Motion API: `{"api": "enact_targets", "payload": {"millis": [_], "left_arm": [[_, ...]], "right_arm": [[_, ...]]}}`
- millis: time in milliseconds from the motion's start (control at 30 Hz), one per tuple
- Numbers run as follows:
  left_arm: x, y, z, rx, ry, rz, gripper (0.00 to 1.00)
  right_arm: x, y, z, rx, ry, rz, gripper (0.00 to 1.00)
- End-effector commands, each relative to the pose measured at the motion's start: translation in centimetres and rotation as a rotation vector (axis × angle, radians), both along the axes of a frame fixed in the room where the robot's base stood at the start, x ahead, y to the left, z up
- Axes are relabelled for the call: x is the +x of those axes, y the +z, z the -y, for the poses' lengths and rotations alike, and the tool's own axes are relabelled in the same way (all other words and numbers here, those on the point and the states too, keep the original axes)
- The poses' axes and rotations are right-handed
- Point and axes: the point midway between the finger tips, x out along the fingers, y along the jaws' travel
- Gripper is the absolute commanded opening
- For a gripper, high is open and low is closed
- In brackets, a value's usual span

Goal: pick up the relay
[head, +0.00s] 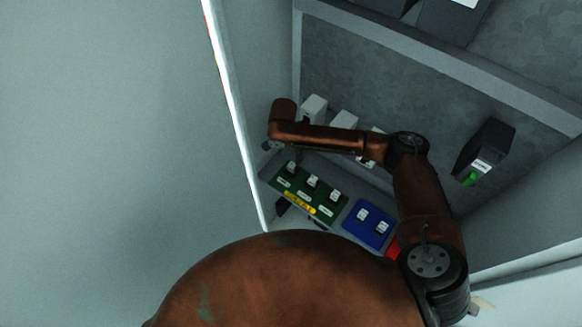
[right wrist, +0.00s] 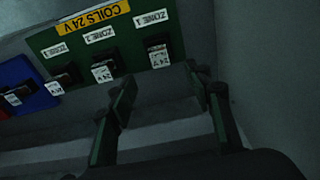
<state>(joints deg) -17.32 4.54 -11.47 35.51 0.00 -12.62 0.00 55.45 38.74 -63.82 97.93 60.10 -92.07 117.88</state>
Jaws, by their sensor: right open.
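Several small dark relays with white labels stand on a green board (head: 323,209), which also shows in the right wrist view (right wrist: 42,40). They are a left relay (head: 291,167), a middle relay (head: 312,181) and a right relay (head: 335,196). In the right wrist view my right gripper (right wrist: 163,80) is open and empty. The relay at that board's right end (right wrist: 158,53) lies ahead of the gap between its fingers, apart from them. In the head view my right gripper is over the left end of the green board, mostly hidden by its wrist. My left gripper is not in view.
A blue board (head: 352,227) with two more relays is right of the green one. Several white boxes (head: 313,108) stand behind my right forearm. A black device (head: 484,150) is on the back panel. A pale side wall (head: 240,100) stands close left of my right gripper.

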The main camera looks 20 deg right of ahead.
Motion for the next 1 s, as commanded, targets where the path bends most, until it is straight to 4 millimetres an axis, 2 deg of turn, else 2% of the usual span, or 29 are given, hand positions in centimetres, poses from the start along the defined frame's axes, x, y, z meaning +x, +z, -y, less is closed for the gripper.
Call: {"api": "enact_targets", "payload": {"millis": [100,367,700,800,1000], "left_arm": [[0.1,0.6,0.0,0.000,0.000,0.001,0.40],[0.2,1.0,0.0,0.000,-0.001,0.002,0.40],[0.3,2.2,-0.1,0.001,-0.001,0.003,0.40],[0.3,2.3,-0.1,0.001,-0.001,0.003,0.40],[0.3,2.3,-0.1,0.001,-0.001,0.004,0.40]], "right_arm": [[0.1,-1.9,0.2,-0.001,-0.001,-0.001,0.46],[0.3,-4.1,0.3,0.002,0.002,-0.001,0.46],[0.6,-8.9,0.7,0.001,0.002,-0.001,0.46],[0.7,-9.6,0.8,0.002,0.002,-0.001,0.46],[0.7,-9.8,0.8,0.003,0.003,0.000,0.46]]}}
